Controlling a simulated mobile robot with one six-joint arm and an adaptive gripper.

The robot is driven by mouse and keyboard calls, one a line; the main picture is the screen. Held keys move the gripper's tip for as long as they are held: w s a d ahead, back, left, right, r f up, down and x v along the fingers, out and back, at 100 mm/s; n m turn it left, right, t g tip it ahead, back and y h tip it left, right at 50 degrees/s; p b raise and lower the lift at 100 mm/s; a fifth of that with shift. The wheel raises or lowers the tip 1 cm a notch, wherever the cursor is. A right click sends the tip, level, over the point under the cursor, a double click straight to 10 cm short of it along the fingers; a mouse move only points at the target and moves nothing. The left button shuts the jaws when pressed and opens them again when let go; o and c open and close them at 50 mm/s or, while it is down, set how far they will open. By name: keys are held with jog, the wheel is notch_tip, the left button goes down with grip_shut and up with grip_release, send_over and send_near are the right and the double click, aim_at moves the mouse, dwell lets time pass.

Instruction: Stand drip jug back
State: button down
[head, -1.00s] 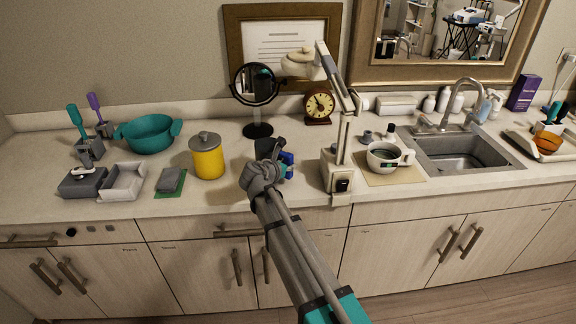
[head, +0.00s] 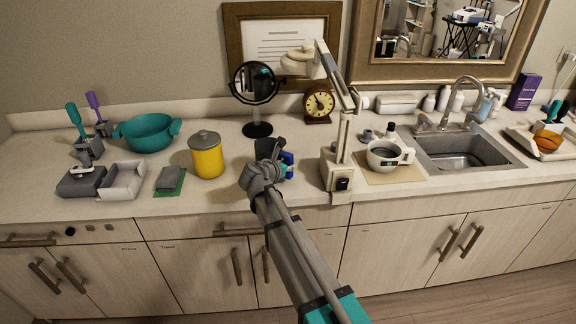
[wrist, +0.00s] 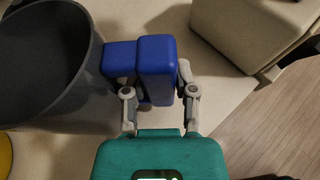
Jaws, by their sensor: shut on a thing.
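The drip jug is a dark grey round vessel with a blue blocky handle. In the wrist view its open mouth (wrist: 38,60) is at the left and the handle (wrist: 156,65) is in the middle. My gripper (wrist: 158,98) is shut on the handle, one finger on each side. In the head view the jug (head: 266,147) shows as a dark shape at the counter's front middle, mostly hidden by my wrist, with a bit of blue handle (head: 287,158) at its right. It looks about upright; I cannot tell whether its base touches the counter.
A yellow canister (head: 207,160) stands left of the jug, and a magnifier lamp's grey base (head: 337,172) close on its right. A round mirror (head: 256,90) and a clock (head: 318,106) stand behind. A white mug (head: 386,156) sits on a tan mat. The counter's front edge is near.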

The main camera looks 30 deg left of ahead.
jog(key=shift+f+b, duration=0.4)
jog(key=shift+f, duration=0.05)
dwell(0.6)
jog(key=shift+c, duration=1.7)
grip_release()
jog(key=shift+s+r, duration=0.2)
jog(key=shift+s, duration=0.1)
jog(key=shift+s+r+p, duration=0.25)
jog(key=shift+s+p, duration=0.15)
jog(key=shift+s, duration=0.3)
jog(key=shift+s+a+r, duration=0.1)
jog(key=shift+s+r, duration=0.05)
jog(key=shift+s, duration=0.15)
jog(key=shift+p+v, duration=0.55)
jog(key=shift+v, duration=0.5)
jog(key=shift+s+r+p, duration=0.25)
jog(key=shift+s+p, duration=0.05)
jog(key=shift+s, duration=0.35)
